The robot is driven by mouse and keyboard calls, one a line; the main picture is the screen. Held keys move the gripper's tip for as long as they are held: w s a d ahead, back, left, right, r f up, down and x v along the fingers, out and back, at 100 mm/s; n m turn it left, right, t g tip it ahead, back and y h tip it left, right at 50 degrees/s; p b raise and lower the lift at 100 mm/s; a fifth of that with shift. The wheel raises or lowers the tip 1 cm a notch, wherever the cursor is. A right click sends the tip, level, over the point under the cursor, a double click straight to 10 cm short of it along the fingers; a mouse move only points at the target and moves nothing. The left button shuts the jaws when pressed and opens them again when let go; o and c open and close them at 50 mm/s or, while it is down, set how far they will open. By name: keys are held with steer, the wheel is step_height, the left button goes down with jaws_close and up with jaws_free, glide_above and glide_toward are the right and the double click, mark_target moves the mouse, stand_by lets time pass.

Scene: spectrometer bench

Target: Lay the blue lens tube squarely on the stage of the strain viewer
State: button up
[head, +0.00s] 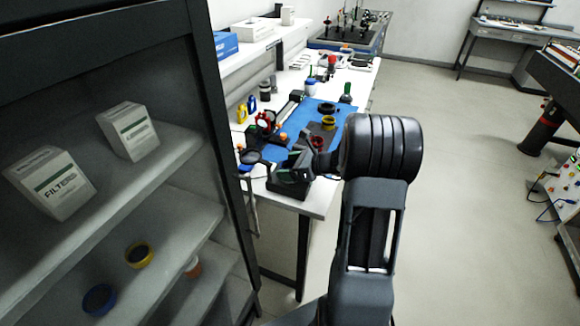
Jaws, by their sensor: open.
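A blue ring-shaped piece with a dark centre (99,299) lies on a lower shelf of the cabinet at the left. A smaller blue ring (252,104) stands on the bench near its shelf unit. I cannot tell which is the blue lens tube. A black device (288,186) at the bench's near end looks like the strain viewer; its stage is hard to make out. My gripper (308,158) is at the bench's near end, above or beside this device, partly hidden by my arm. It is open, and I see nothing held.
A dark-framed cabinet (205,85) with white boxes and a yellow ring (139,254) fills the left. The bench's blue mat (314,113) is crowded with rings and optics. The floor (455,190) at the right is clear up to another bench.

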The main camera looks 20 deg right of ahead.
steer(key=b+v, duration=0.1)
steer(key=v, duration=1)
steer(key=s+a+n+g+h, duration=0.3)
steer(key=s+a+n, duration=0.4)
steer(key=n, duration=0.7)
steer(key=s+a+r+n+g+h, duration=0.1)
steer(key=s+a+n+g+h, duration=0.2)
steer(key=s+a+n+h, duration=0.3)
steer(key=s+a+n, duration=0.1)
steer(key=a+n, duration=0.3)
steer(key=n, duration=0.3)
steer(key=shift+s+a+r+n, duration=0.2)
steer(key=shift+s+r+n, duration=0.1)
steer(key=shift+n, duration=0.1)
